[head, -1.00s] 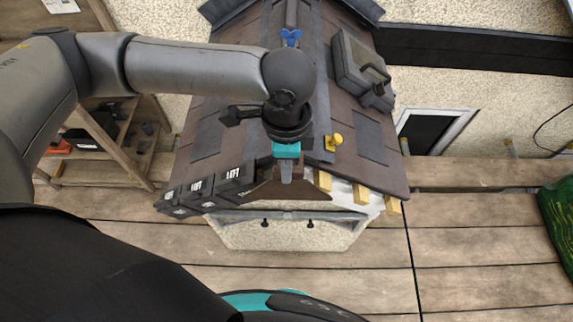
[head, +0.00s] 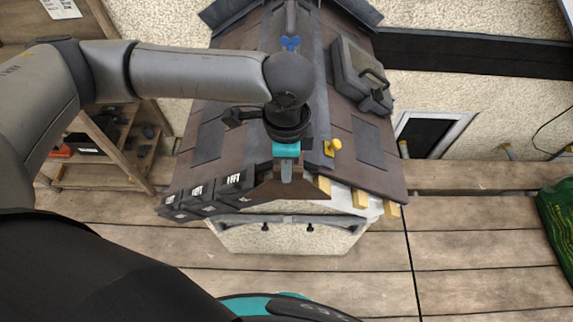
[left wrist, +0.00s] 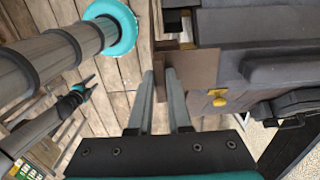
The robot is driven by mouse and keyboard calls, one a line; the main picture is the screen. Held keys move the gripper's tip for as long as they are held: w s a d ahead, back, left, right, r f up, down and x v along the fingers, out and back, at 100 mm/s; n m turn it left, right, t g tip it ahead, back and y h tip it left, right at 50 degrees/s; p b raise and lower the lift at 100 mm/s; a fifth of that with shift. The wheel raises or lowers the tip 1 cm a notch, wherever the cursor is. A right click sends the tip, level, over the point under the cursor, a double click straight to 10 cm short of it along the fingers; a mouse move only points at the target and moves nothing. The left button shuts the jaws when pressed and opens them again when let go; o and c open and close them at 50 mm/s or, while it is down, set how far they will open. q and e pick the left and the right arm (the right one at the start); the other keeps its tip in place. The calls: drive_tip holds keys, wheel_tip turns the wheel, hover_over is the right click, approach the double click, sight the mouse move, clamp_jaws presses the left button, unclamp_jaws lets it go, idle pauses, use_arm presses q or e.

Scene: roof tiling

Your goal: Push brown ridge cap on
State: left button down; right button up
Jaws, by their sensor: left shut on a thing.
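My left gripper (head: 286,172) is shut on the brown ridge cap (head: 268,190) at the near gable end of the roof's ridge. The cap is an angled brown piece, largely hidden by the gripper in the head view. In the left wrist view, the grey fingers (left wrist: 162,100) pinch a thin brown part, and the cap's flat brown face (left wrist: 198,72) lies beside the dark roof. I cannot tell whether the cap is fully seated. A dark forked end on a grey arm, possibly my right gripper (left wrist: 80,93), shows small at the left of the wrist view.
The brown roof (head: 355,135) has a yellow knob (head: 333,147), a blue clip (head: 290,43) on the ridge and a grey box with a handle (head: 358,75).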

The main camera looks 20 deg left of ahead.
use_arm(q)
drive_tip(key=shift+w, duration=0.15)
idle(0.3)
drive_tip(key=shift+w+a+p, duration=0.1)
drive_tip(key=shift+w+p, duration=0.15)
drive_tip(key=shift+p, duration=0.2)
drive_tip(key=shift+w, duration=0.15)
idle(0.4)
drive_tip(key=c, duration=0.8)
unclamp_jaws()
drive_tip(key=shift+o, duration=0.2)
